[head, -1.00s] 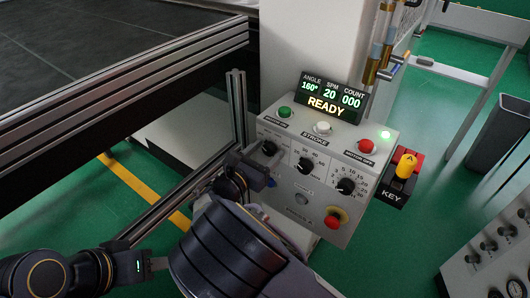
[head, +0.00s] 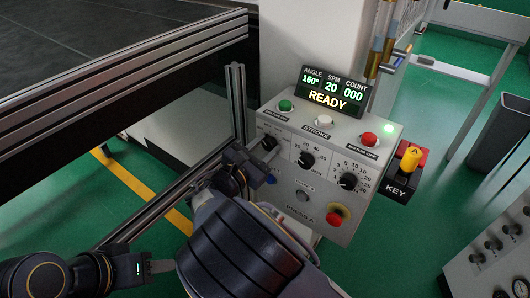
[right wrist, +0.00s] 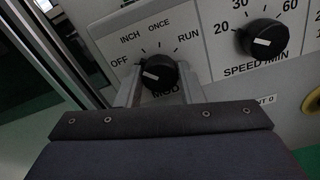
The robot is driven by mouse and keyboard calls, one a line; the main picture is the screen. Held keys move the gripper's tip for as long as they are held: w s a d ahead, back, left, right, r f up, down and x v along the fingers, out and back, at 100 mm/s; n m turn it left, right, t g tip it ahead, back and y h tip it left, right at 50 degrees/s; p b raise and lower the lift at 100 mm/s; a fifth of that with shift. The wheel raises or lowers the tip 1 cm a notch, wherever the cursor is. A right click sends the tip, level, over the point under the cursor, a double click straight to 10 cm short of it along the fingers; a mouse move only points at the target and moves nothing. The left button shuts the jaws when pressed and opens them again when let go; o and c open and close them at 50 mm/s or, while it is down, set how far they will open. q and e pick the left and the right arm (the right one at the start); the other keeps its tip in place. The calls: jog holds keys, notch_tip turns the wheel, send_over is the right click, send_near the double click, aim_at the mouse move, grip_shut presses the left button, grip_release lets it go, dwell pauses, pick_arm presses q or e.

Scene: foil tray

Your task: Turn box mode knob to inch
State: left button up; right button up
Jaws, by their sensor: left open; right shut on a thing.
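The mode knob (right wrist: 159,72) is black with a white mark, on the grey control box (head: 330,215). Around it in the right wrist view are the labels OFF, INCH, ONCE and RUN. In the head view the knob (head: 268,143) is partly hidden by that gripper. My left gripper (head: 162,267) is open and empty at lower left, away from the box.
The speed knob (right wrist: 264,37) is just right of the mode knob. The box also has another dial (head: 348,181), a red stop button (head: 336,212) and a READY display (head: 330,92). A metal post (head: 237,105) stands close on the left.

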jog(key=m+b, duration=0.3)
jog(key=shift+f, duration=0.2)
jog(key=shift+r+m+b, duration=0.1)
jog(key=shift+m+b, duration=0.4)
jog(key=shift+m, duration=0.3)
jog(key=o, duration=1)
jog(key=shift+r, duration=0.1)
jog(key=v, duration=0.8)
jog(key=shift+w+d, duration=0.1)
